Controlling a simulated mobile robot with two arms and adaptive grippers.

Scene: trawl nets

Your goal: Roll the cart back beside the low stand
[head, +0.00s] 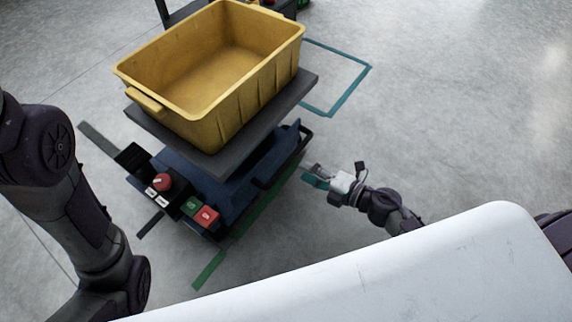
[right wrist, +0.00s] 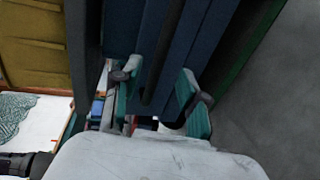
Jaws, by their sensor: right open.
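The cart-like unit has a dark grey top (head: 232,163) over a blue body (head: 232,192), with a dark rail (head: 290,160) along its right side. A yellow tub (head: 205,70) sits on the top. I see no wheels. My right gripper (head: 316,178) is open and empty, just right of the rail. In the right wrist view its green-padded fingers (right wrist: 160,98) stand apart, with a dark bar (right wrist: 158,55) of the blue body ahead between them; I cannot tell whether they touch it. My left arm shows at the left, its gripper out of view. I cannot identify the low stand for sure.
Red and green buttons (head: 200,211) and a red knob (head: 162,182) face the near end. A teal taped outline (head: 350,88) lies on the floor behind, and a green strip (head: 209,269) runs along the unit's right. A dark frame (head: 184,13) stands at the top. Floor at right is clear.

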